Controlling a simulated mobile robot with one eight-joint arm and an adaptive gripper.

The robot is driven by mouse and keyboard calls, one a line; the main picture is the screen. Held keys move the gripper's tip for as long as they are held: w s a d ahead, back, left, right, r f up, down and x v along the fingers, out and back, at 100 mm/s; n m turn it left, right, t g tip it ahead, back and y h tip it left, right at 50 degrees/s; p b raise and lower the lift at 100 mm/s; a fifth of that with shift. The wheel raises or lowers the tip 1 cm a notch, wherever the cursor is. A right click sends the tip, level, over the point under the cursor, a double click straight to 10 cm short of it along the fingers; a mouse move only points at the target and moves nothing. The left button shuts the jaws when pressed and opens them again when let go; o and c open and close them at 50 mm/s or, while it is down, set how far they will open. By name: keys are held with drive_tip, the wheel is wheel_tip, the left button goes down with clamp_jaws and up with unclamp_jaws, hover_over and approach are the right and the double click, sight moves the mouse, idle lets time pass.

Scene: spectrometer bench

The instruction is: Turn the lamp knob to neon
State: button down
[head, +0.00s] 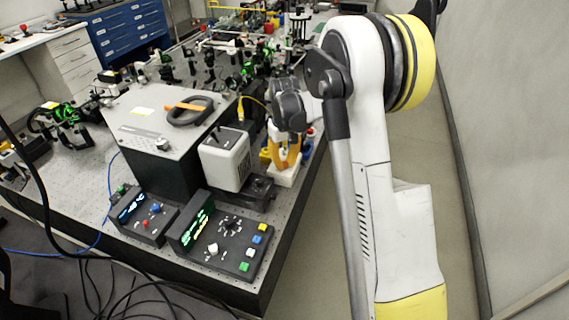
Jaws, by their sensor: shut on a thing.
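My gripper (287,163), with orange fingers, points down over a small white unit (285,179) at the bench's right edge. Yellow, blue and red parts show around the fingers. The fingers are shut on a small part of this unit, apparently the lamp knob. The fingers hide the knob, so its pointer and setting cannot be read. A pale grey box (226,158) with a vented side stands just left of the gripper on a dark base.
A black control box (222,238) with green display, dial and coloured buttons stands at the front corner. A smaller control box (145,217) is left of it. A large grey-topped instrument (158,125) bears a black and orange ring-shaped item. Optics crowd the bench behind.

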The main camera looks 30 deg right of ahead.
sight(285, 164)
drive_tip(key=shift+m, duration=2)
drive_tip(key=c, duration=1.3)
unclamp_jaws()
drive_tip(key=shift+s, duration=0.1)
drive_tip(key=shift+r, duration=0.1)
wheel_tip(285, 164, up, 12)
